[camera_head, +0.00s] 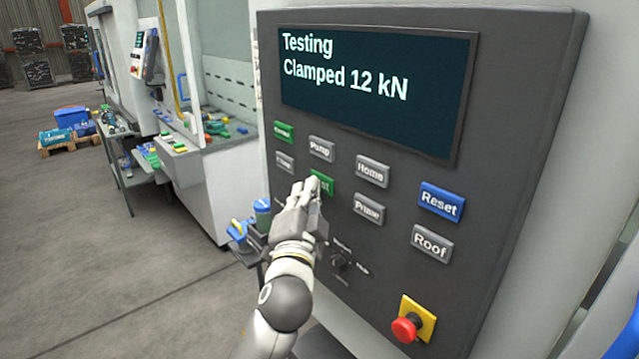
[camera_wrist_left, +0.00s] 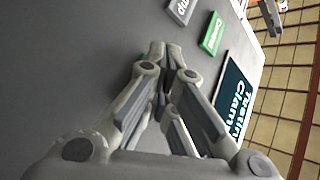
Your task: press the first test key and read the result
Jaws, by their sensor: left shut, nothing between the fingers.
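The dark control panel (camera_head: 480,270) fills the right of the head view. Its screen (camera_head: 370,85) reads "Testing" and "Clamped 12 kN"; part of it shows in the wrist view (camera_wrist_left: 233,100). A green key (camera_head: 322,183) ending in "st" is partly hidden behind the fingertips of my left gripper (camera_head: 308,190). The gripper is shut and empty, its tips at or right by that key; I cannot tell whether the key is pushed in. In the wrist view the closed fingertips (camera_wrist_left: 158,50) meet close to the panel face. My right gripper is not in view.
Near the fingers are grey Pump (camera_head: 321,149), Home (camera_head: 373,170) and Prime (camera_head: 368,208) keys. Blue Reset (camera_head: 441,201), grey Roof (camera_head: 431,243) and a red stop button (camera_head: 407,328) on yellow sit to the right. Open floor lies left.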

